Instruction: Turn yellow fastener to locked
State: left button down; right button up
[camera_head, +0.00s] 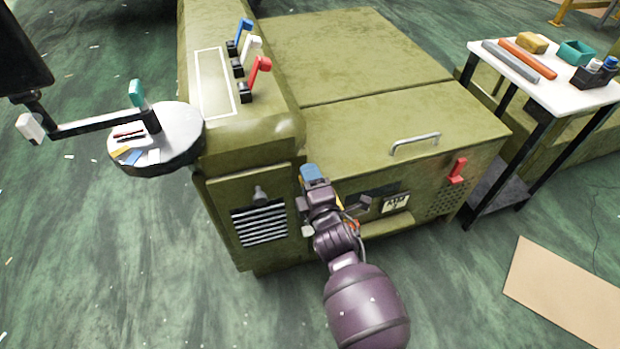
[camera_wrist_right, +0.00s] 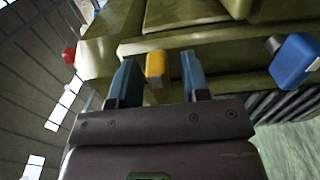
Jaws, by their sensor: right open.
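The yellow fastener (camera_wrist_right: 156,66) is a small upright block in the right wrist view, on the olive chassis edge. My right gripper (camera_wrist_right: 158,62) is open, with one blue-grey finger on each side of it. I cannot tell whether either finger touches it. In the head view my right gripper (camera_head: 315,182) is at the front of the olive chassis (camera_head: 410,120), and my arm and hand hide most of the fastener there. A red fastener (camera_head: 457,170) is on the front panel at right. A blue handle (camera_wrist_right: 295,60) shows in the wrist view. My left gripper is not in view.
Blue, white and red levers (camera_head: 260,68) stand on the chassis top. A metal handle (camera_head: 415,143) is on the lid edge. A round tray (camera_head: 185,150) is at left, a white table (camera_head: 560,88) with parts at right. A cardboard sheet (camera_head: 565,295) lies on the floor.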

jog(key=c, duration=0.6)
grip_shut()
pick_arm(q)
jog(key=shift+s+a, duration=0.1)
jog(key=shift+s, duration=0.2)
